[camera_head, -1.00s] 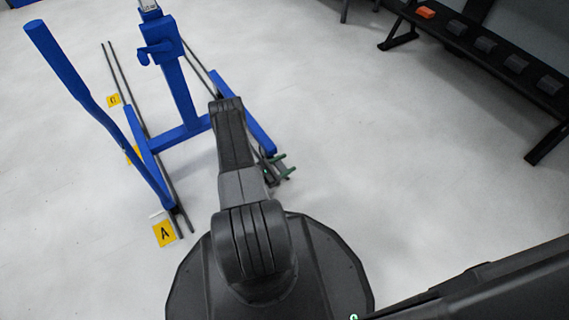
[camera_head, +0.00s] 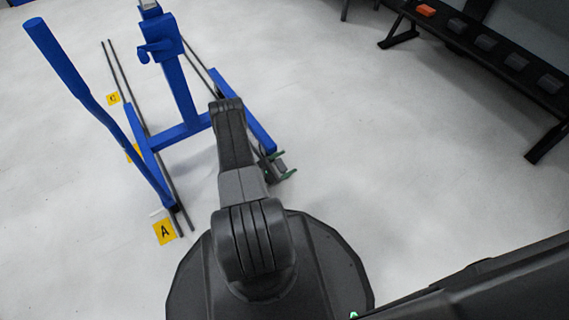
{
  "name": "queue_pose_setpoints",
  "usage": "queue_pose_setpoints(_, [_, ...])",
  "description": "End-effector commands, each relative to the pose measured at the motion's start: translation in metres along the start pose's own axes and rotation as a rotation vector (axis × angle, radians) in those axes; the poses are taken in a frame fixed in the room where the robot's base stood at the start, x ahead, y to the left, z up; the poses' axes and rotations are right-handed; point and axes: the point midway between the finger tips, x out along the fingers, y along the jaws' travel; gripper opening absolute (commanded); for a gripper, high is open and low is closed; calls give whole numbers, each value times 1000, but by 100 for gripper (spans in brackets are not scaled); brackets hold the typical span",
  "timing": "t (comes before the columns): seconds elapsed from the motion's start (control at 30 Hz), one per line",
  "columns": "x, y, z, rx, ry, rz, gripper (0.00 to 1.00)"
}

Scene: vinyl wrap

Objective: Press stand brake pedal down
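The blue stand (camera_head: 180,133) is at the upper left, with an upright post, a crossbar and two legs. My gripper (camera_head: 282,165), grey with green tips, is low beside the front end of the right leg (camera_head: 246,115). Its two tips look apart, with nothing clearly held between them. My arm hides part of that leg and the floor next to it. I cannot make out a brake pedal for certain. A small pale piece (camera_head: 157,212) shows at the front end of the left leg, by the yellow "A" marker (camera_head: 164,232).
A long blue lever (camera_head: 64,63) slants up at the left. Dark rails (camera_head: 124,82) run along the floor under the stand. Yellow marker "C" (camera_head: 113,98) lies farther back. A black bench (camera_head: 477,37) with several dark blocks stands upper right. The floor between bench and gripper is clear.

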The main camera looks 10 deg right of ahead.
Motion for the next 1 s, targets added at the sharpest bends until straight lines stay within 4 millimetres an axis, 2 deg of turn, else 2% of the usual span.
queue_pose_setpoints(0.3, [-1, 0, 0, -1, 0, 0, 76])
queue_pose_setpoints(0.47, [-10, 1, 1, -2, 1, 2, 76])
queue_pose_setpoints(1.0, [-92, 2, 1, -1, 1, 6, 76])
